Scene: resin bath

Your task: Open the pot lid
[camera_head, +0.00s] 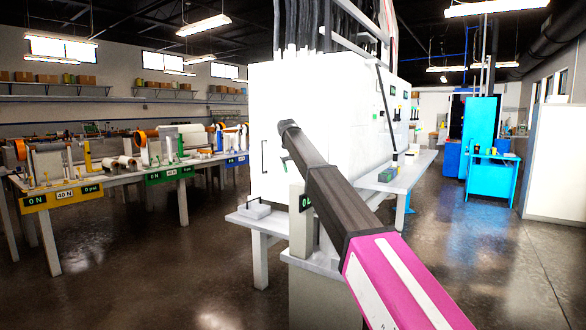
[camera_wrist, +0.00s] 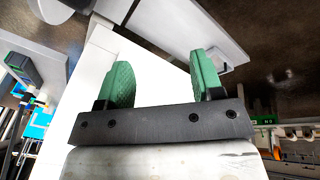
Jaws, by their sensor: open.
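I cannot make out a pot or its lid in either view. My gripper (camera_wrist: 162,78) shows in the wrist view as two green fingers on a dark bar. The fingers are wide apart with nothing between them. A plain white surface lies behind them, and I cannot tell how far off it is. In the head view my arm reaches forward to the front of a large white cabinet (camera_head: 340,90). The gripper itself is mostly hidden there behind the arm.
A low pale table (camera_head: 246,222) with a small grey block stands at the cabinet's lower left. A bench (camera_head: 405,178) runs along its right side. Long worktables (camera_head: 110,180) with equipment stand at left, and a blue stand (camera_head: 492,175) at right. Floor between is clear.

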